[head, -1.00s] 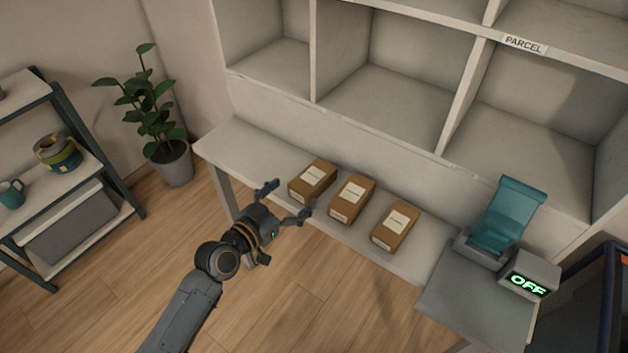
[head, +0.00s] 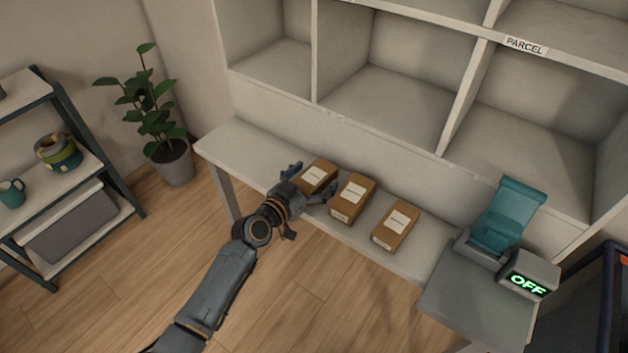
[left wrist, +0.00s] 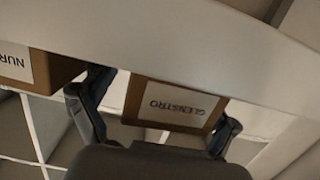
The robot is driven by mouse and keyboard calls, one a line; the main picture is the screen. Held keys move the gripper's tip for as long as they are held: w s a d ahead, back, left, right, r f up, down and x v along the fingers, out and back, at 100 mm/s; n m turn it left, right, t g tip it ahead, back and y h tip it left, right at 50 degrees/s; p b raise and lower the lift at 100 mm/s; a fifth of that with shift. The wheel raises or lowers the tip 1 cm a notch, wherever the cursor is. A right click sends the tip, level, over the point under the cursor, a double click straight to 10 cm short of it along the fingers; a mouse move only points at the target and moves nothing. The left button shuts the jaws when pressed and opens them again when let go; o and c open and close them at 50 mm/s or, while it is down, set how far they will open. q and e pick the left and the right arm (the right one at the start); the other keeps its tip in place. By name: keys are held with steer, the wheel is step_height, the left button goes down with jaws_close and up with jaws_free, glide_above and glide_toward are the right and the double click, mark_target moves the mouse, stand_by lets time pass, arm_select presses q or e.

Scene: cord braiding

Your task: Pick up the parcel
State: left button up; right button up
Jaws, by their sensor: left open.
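Three brown parcels with white labels lie in a row on the shelf ledge: the left parcel (head: 318,175), the middle parcel (head: 352,197) and the right parcel (head: 395,226). My left gripper (head: 310,181) is open at the left parcel, one finger on each side of it, and partly hides its near end. In the left wrist view a parcel (left wrist: 175,106) with an upside-down label reading like "GLENSTRO" sits between the open fingers. Another parcel (left wrist: 35,70) is cut off at that view's left edge. My right gripper is not in view.
Empty cubbies rise behind the ledge (head: 235,138); one carries a PARCEL sign (head: 524,45). At the right stand a teal device (head: 505,218) and a display (head: 528,285) reading OFF. A plant (head: 152,120) and a side shelf (head: 60,185) are at the left.

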arm_select(q)
steer(key=c, duration=1.3)
